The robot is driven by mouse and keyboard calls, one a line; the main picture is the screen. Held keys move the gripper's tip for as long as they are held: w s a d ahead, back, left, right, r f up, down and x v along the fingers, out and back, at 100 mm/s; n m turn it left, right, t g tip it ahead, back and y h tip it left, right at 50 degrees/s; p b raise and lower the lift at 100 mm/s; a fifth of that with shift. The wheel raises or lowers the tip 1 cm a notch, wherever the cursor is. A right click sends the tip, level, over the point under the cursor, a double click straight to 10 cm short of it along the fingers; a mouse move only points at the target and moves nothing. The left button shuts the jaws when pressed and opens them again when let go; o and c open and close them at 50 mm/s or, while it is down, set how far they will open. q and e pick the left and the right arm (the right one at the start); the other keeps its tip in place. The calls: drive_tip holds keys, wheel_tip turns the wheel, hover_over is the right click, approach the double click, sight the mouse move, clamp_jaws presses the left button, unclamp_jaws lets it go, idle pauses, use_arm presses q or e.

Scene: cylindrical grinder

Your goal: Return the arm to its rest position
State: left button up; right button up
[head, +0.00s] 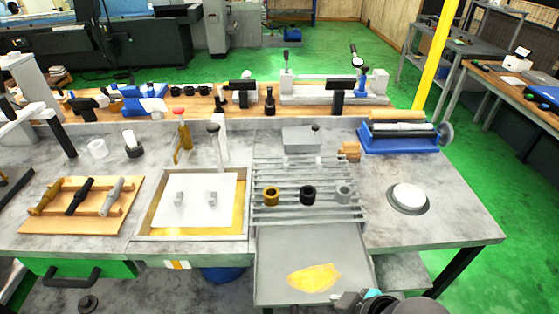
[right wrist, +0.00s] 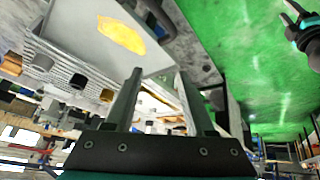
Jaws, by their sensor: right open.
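My right gripper (head: 352,298) shows at the bottom edge of the head view, beside the front right corner of a grey tray (head: 270,262). In the right wrist view its two dark fingers (right wrist: 160,98) are spread apart with nothing between them. Another dark gripper with a teal band, likely my left one (right wrist: 291,18), shows at the top right of the right wrist view, cut by the edge; its jaw state is unclear. The left gripper is not seen in the head view.
The grey bench (head: 455,222) stands ahead. The tray with a yellow patch (head: 314,277) juts from its front, close to my right gripper. A slatted rack (head: 297,216) holds three rings. A round white-topped disc (head: 408,197) lies right. Green floor (head: 483,280) is open beyond the bench's right end.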

drive_tip(key=s+d+f+m+g+h, duration=0.2)
drive_tip(key=s+d+f+m+h, duration=0.15)
drive_tip(key=s+d+m, duration=0.35)
wheel_tip(320, 180, down, 30)
drive_tip(key=r+b, duration=0.1)
drive_tip(key=b, duration=0.8)
drive_tip(key=s+d+f+g+b, duration=0.1)
drive_tip(key=s+f+b, duration=0.3)
drive_tip(key=s+f, duration=0.4)
drive_tip(key=s+d+f+g+b, duration=0.1)
drive_tip(key=s+f+b, duration=0.4)
drive_tip(key=f, duration=1)
drive_tip(key=s, duration=0.3)
drive_tip(key=shift+d+f+m, duration=0.3)
drive_tip(key=shift+f, duration=0.1)
